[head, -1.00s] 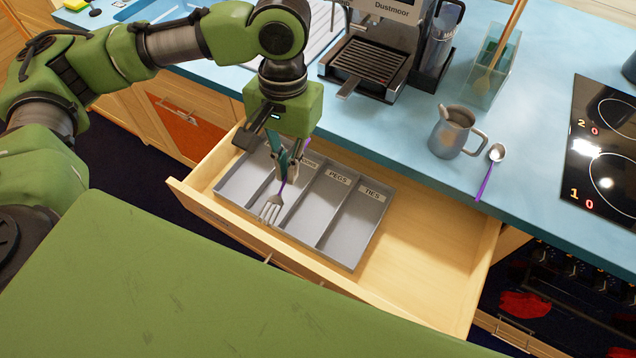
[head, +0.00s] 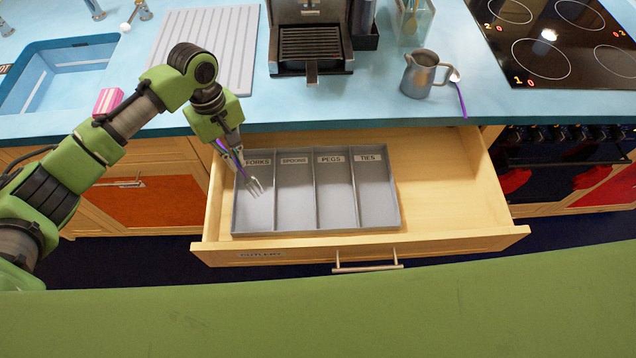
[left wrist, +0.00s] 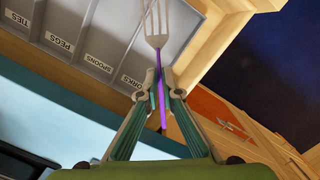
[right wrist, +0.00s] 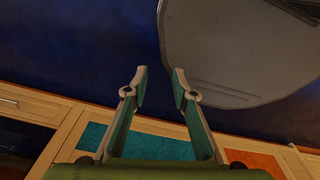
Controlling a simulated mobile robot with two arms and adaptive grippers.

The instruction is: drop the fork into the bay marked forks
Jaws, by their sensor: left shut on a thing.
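The fork has a purple handle and metal tines (head: 255,186); it also shows in the left wrist view (left wrist: 157,24). The forks bay (head: 254,212) is leftmost in the head view and looks empty. The tines appear over this bay; their exact height is unclear. My right gripper (right wrist: 160,75) is open and empty in its wrist view.
The drawer (head: 450,195) has bare room right of the tray. On the blue counter are a coffee machine (head: 310,45), a metal jug (head: 424,75), a purple-handled spoon (head: 459,92) and a hob (head: 545,40). A sink (head: 65,75) is at left.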

